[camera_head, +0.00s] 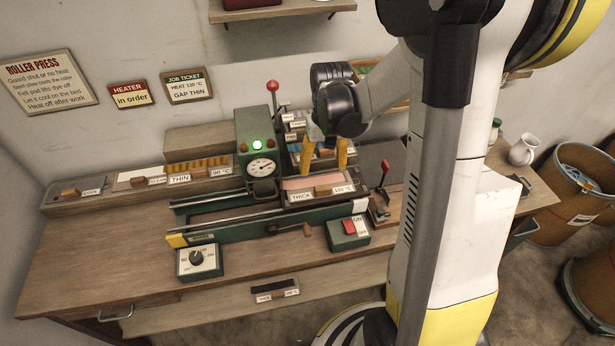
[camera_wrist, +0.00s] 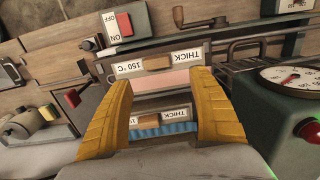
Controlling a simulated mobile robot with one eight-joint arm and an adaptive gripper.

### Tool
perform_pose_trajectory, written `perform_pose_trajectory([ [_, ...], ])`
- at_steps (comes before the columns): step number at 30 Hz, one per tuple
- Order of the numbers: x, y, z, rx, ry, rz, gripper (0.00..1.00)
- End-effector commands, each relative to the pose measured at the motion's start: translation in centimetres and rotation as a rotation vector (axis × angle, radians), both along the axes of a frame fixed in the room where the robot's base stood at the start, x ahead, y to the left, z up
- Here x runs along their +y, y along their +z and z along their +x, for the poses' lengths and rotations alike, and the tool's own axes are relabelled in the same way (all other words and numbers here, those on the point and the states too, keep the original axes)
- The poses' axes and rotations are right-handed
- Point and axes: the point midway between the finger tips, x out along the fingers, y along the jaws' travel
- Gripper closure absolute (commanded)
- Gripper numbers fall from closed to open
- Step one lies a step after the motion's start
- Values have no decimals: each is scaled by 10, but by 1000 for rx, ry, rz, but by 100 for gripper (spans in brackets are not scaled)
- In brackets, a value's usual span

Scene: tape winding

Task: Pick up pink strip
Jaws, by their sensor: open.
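The pink strip (camera_head: 312,182) lies flat in a dark tray on the green roller press, behind labels reading THICK and 150 °C. It also shows in the wrist view (camera_wrist: 172,80) as a pale pink band across the gap between the fingers. My gripper (camera_head: 325,166) has two yellow fingers, spread apart and pointing down just behind or above the strip. In the wrist view, my gripper (camera_wrist: 163,95) is open with nothing between its fingers. Whether a fingertip touches the tray, I cannot tell.
A green gauge box (camera_head: 257,150) with a lit green lamp stands close to the left of the fingers. Another THICK tray holding a blue strip (camera_wrist: 160,129) is behind the pink one. A red-knobbed lever (camera_head: 384,170) and a red switch box (camera_head: 348,231) are nearby.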

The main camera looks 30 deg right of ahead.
Motion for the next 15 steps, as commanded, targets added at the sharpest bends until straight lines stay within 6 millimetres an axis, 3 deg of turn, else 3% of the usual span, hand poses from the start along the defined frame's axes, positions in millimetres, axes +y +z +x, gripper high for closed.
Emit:
perform_pose_trajectory([
  [3,0,-23,1,-1,1,0,30],
  [10,0,-43,1,-2,0,-1,30],
  [15,-3,-71,0,-2,0,-1,30],
])
